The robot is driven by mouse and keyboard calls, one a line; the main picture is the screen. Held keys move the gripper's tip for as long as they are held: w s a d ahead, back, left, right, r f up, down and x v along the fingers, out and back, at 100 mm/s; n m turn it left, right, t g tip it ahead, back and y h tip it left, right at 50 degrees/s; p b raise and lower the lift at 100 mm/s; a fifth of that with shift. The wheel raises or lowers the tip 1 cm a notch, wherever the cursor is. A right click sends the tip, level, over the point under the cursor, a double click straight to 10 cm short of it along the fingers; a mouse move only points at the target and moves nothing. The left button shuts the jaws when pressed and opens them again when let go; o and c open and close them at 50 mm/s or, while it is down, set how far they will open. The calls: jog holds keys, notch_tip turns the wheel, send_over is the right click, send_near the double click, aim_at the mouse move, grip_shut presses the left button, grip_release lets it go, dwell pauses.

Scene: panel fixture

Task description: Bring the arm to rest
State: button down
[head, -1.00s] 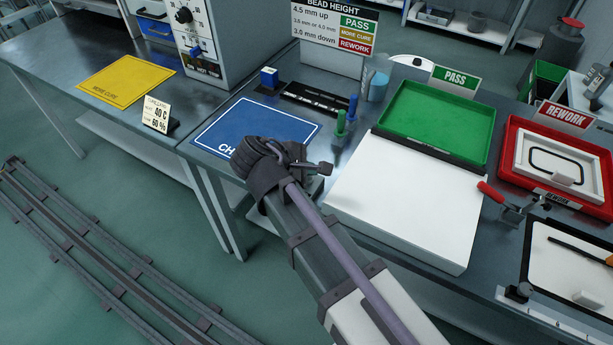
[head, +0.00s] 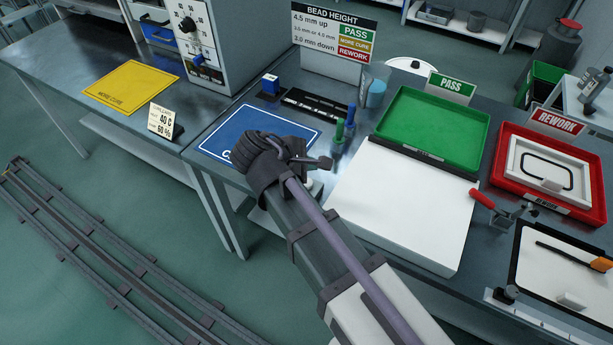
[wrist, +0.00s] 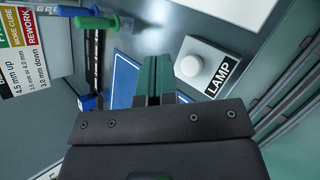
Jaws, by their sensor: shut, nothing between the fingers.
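My arm reaches up the middle of the head view, and its dark wrist (head: 270,155) is over the near edge of the bench, beside the blue mat (head: 240,128). In the wrist view my gripper (wrist: 155,72) shows its greenish fingers together, with nothing held between them. The fingers are in front of the blue mat, which also shows in the wrist view (wrist: 122,80). A white round lamp button (wrist: 190,66) on a grey base sits just right of the fingers, with a LAMP label (wrist: 222,76). In the head view the fingers are hidden behind my wrist.
Blue and green pegs (head: 340,130) stand right of the wrist. A white board (head: 400,205), green PASS tray (head: 432,122) and red REWORK tray (head: 505,188) fill the right. A yellow mat (head: 130,84) and small sign (head: 160,122) lie left. Floor rails (head: 110,265) run along the bench.

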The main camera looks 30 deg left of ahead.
notch_tip(320, 180, up, 3)
jog(key=shift+r+p, duration=0.1)
jog(key=shift+p, duration=1)
